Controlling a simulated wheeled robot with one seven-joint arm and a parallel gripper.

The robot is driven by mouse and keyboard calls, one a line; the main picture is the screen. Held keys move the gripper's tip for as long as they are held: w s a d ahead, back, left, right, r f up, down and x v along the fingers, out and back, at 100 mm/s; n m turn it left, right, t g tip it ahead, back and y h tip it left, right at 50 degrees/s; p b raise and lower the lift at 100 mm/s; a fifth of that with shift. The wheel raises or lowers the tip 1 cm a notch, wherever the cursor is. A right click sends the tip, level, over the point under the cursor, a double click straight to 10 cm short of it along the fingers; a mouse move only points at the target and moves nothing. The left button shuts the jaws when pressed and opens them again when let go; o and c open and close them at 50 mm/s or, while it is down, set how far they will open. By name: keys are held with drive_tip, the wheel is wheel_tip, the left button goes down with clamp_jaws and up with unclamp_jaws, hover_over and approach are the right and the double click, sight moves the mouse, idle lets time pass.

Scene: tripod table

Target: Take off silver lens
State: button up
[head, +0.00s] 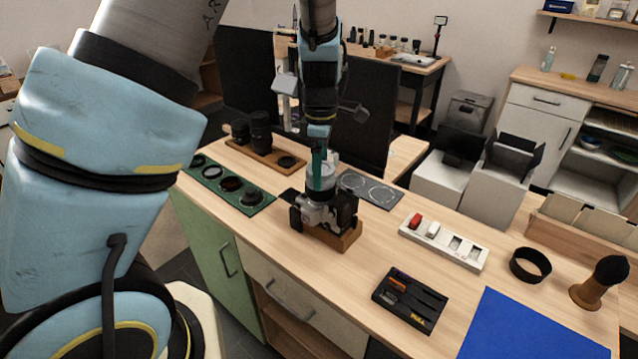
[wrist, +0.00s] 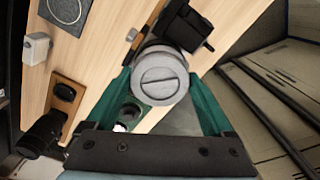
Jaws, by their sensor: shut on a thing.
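The silver lens (head: 321,181) sits upright on the silver and black camera (head: 312,214), which rests on a wooden block (head: 345,238). My gripper (head: 320,172) reaches down from above with its green fingers shut on the lens. In the wrist view, the lens (wrist: 158,76) shows its round grey slotted end between the two green fingers of my gripper (wrist: 160,85). Part of the dark camera body (wrist: 186,24) shows beyond it. Whether the lens is still joined to the camera cannot be told.
A grey mat with two ring outlines (head: 369,189) lies just behind the camera. A green tray of dark round pieces (head: 229,184) lies left, and black lenses (head: 261,132) stand on a wooden tray behind it. A white rack (head: 443,242) and black tool tray (head: 409,299) lie right.

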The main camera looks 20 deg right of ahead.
drive_tip(key=o, duration=1.4)
drive_tip(key=shift+a, duration=0.1)
drive_tip(key=m, duration=0.3)
drive_tip(key=shift+m, duration=0.4)
drive_tip(key=m, duration=0.7)
drive_tip(key=shift+w+m+b, duration=0.1)
drive_tip(key=shift+m+b, duration=0.3)
drive_tip(key=m, duration=0.3)
drive_tip(key=shift+c, duration=0.3)
